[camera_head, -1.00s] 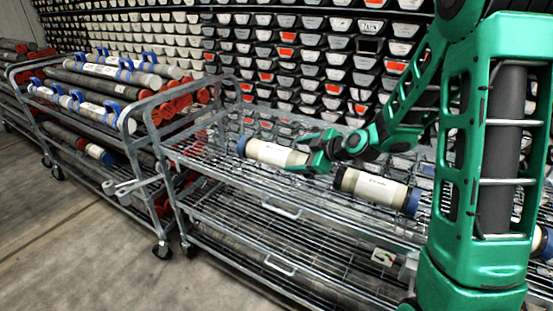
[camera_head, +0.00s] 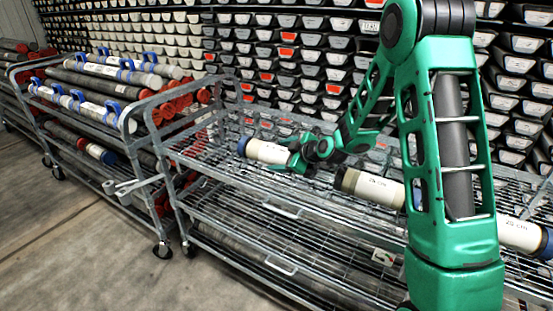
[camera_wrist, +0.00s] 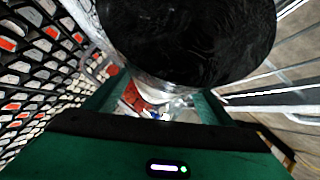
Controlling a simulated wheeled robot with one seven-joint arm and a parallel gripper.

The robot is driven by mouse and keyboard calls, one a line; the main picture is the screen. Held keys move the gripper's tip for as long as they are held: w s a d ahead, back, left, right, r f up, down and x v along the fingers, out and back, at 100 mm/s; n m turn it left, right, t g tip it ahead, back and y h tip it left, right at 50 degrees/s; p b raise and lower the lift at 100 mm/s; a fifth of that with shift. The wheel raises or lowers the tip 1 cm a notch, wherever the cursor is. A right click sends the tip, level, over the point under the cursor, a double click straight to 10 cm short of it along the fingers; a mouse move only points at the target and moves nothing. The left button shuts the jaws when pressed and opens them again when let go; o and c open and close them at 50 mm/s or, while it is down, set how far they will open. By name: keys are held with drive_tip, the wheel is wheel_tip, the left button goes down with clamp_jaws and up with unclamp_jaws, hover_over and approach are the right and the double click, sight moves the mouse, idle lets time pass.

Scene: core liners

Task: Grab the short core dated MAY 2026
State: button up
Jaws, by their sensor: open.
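Three short white-labelled cores with blue caps lie on the top wire shelf of the near cart. The left core (camera_head: 266,151) has its blue cap at the left. The middle core (camera_head: 374,187) shows handwriting that looks like a length in cm; my arm hides its right end. The right core (camera_head: 519,233) is partly behind my arm. No date is readable. My gripper (camera_head: 296,160) is open at the right end of the left core. In the wrist view, a large dark round core end (camera_wrist: 190,40) fills the top, close to my gripper (camera_wrist: 158,98); whether they touch is unclear.
The near cart's wire shelf (camera_head: 235,180) has free room in front of the cores. A second cart (camera_head: 128,108) at the left carries long tubes with red and blue fittings. Racks of white-fronted trays (camera_head: 300,62) stand behind. Open floor (camera_head: 60,240) lies at left.

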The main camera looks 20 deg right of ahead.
drive_tip(key=shift+w+a+f, duration=0.15)
drive_tip(key=shift+w, duration=0.05)
drive_tip(key=c, duration=1.7)
drive_tip(key=shift+w+r, duration=0.1)
drive_tip(key=shift+r, duration=0.1)
drive_tip(key=shift+c, duration=0.7)
drive_tip(key=shift+r, duration=0.1)
